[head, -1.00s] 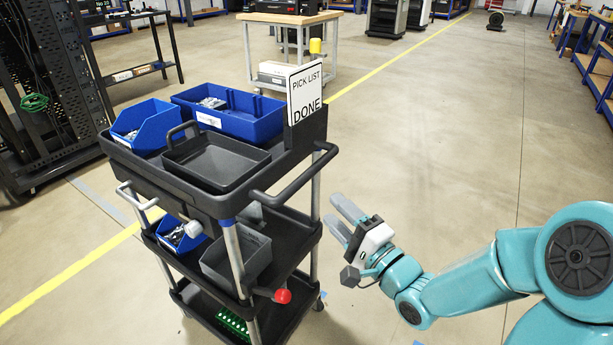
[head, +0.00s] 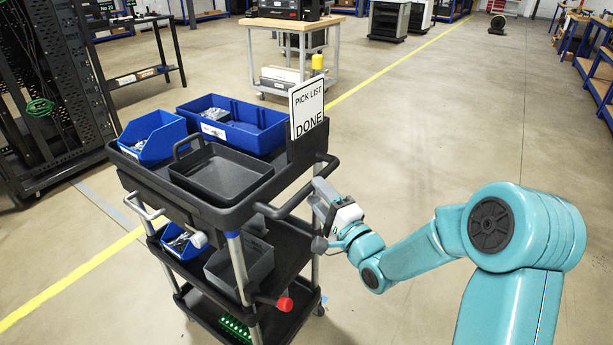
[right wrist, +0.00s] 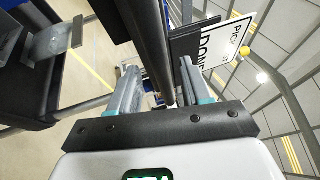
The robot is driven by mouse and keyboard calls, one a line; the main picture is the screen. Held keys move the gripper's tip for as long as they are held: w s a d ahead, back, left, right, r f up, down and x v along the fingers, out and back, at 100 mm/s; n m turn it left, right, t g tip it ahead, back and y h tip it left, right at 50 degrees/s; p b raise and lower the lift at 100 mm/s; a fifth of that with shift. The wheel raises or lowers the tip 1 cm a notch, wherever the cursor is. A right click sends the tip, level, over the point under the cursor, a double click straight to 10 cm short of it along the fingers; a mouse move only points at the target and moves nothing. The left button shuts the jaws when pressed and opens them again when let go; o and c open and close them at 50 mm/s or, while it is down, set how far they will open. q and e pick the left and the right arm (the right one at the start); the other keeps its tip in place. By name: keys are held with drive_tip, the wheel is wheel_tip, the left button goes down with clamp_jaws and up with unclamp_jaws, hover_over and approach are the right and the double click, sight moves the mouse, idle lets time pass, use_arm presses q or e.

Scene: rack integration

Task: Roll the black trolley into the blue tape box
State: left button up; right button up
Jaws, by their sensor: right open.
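The black trolley (head: 205,205) stands left of centre in the head view, with shelves, bins and a "PICK LIST DONE" sign (head: 307,106) on top. My right gripper (head: 318,197) is at the trolley's right side, by its black push handle (head: 296,200). In the right wrist view my right gripper (right wrist: 158,68) is open, and the black handle bar (right wrist: 148,35) runs between its two fingers. The fingers do not close on it. My left gripper is out of view.
A black rack (head: 50,100) stands at the left. A wood-topped workbench (head: 290,24) is behind the trolley. A yellow floor line (head: 375,75) runs diagonally past it. Blue-framed shelves (head: 597,75) line the far right. The floor right of the trolley is clear apart from my arm.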

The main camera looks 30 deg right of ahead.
drive_tip(key=shift+w+r, duration=0.2)
drive_tip(key=shift+w, duration=0.7)
drive_tip(key=shift+w+r, duration=0.15)
drive_tip(key=shift+w, duration=0.7)
drive_tip(key=shift+w+r, duration=0.2)
drive_tip(key=shift+w, duration=0.7)
clamp_jaws()
